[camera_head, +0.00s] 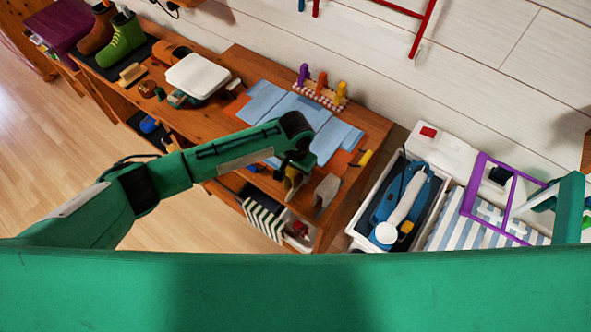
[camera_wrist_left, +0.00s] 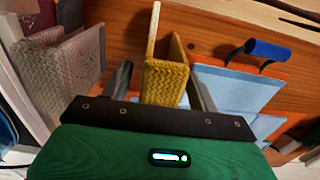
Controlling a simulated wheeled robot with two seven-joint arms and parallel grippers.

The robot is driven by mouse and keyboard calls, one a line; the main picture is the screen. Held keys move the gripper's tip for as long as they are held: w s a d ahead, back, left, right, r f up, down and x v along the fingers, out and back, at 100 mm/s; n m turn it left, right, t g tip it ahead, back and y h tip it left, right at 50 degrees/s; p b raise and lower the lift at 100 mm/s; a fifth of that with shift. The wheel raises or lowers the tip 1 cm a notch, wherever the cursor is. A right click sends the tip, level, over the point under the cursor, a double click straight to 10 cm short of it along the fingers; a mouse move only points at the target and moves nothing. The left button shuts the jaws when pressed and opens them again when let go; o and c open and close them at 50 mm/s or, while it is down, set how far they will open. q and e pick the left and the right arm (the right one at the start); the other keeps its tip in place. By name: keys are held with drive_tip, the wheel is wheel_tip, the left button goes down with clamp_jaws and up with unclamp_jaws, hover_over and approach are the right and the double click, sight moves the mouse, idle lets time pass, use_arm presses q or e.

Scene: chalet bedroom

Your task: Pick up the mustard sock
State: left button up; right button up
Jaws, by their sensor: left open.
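The mustard sock (camera_wrist_left: 166,82) shows in the left wrist view as a knitted, folded piece standing on edge against the orange-brown wood. In the head view, the mustard sock (camera_head: 293,186) is partly hidden below my left gripper (camera_head: 294,170). My left gripper is open, with the sock between its fingers in the wrist view; I cannot tell whether they touch it. A pale grey knitted sock (camera_wrist_left: 70,78) stands to the left of it in the wrist view; it is also in the head view (camera_head: 327,191). My right gripper is not in view.
A white crate (camera_head: 372,212) with a blue and white device (camera_head: 402,205) stands at right. A purple frame (camera_head: 477,186) stands beyond it.

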use_arm(q)
drive_tip(key=shift+f, duration=0.3)
drive_tip(key=c, duration=1.1)
drive_tip(key=shift+o, duration=0.2)
drive_tip(key=shift+r, duration=0.55)
wheel_tip(320, 180, up, 18)
drive_tip(key=f+b, duration=0.1)
drive_tip(key=b, duration=0.3)
drive_tip(key=s+a+n, duration=0.3)
drive_tip(key=a, duration=0.7)
drive_tip(key=s+a+n, duration=0.3)
drive_tip(key=a+n, duration=0.1)
drive_tip(key=a, duration=0.7)
drive_tip(key=shift+s+a, duration=0.2)
drive_tip(key=shift+s, duration=0.15)
drive_tip(key=shift+f, duration=0.1)
